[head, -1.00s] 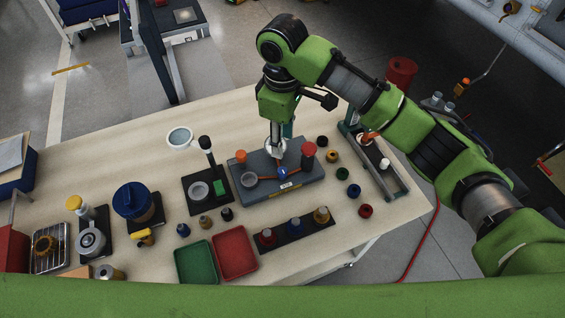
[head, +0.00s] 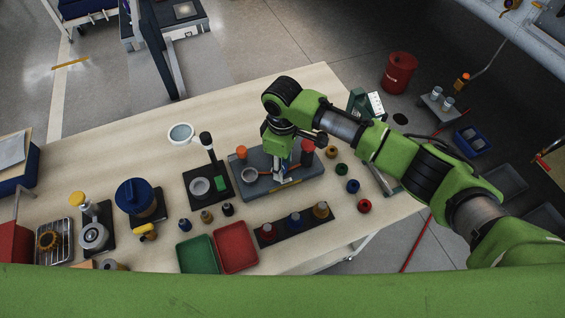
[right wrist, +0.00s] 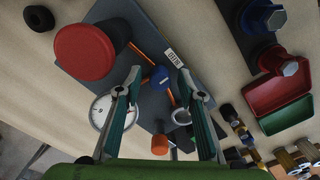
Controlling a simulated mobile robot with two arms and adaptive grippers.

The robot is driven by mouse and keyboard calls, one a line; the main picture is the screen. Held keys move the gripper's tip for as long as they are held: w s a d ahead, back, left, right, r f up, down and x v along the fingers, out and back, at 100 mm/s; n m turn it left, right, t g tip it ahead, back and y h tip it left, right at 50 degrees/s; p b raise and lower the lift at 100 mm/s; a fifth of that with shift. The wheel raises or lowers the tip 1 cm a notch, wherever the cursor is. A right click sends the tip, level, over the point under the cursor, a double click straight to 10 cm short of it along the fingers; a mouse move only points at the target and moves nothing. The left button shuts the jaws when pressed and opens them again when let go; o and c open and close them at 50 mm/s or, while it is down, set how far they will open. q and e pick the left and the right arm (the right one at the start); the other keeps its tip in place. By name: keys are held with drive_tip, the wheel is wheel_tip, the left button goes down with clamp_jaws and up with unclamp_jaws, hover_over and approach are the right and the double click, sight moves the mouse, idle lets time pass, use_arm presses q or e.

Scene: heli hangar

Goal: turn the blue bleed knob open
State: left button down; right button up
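In the head view my right gripper (head: 281,168) points down over the middle of the block and mostly hides the knob. My left gripper is not in view.
A large red cap (right wrist: 84,52), an orange cap (right wrist: 160,144) and a white gauge (right wrist: 101,112) stand close around the fingers. A rack (head: 294,225) of coloured knobs and red (head: 236,247) and green (head: 198,254) trays lie nearer. Bare table lies behind the block.

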drive_tip(key=shift+c, duration=0.4)
clamp_jaws()
drive_tip(key=shift+r+n, duration=0.1)
drive_tip(key=shift+n, duration=0.2)
drive_tip(key=shift+n+p, duration=0.8)
drive_tip(key=shift+n, duration=0.1)
drive_tip(key=n+p, duration=0.1)
drive_tip(key=n, duration=0.3)
drive_tip(key=shift+n, duration=0.3)
drive_tip(key=n+p, duration=0.1)
drive_tip(key=n, duration=0.4)
drive_tip(key=shift+w, duration=0.1)
drive_tip(key=n, duration=0.5)
drive_tip(key=shift+n, duration=0.4)
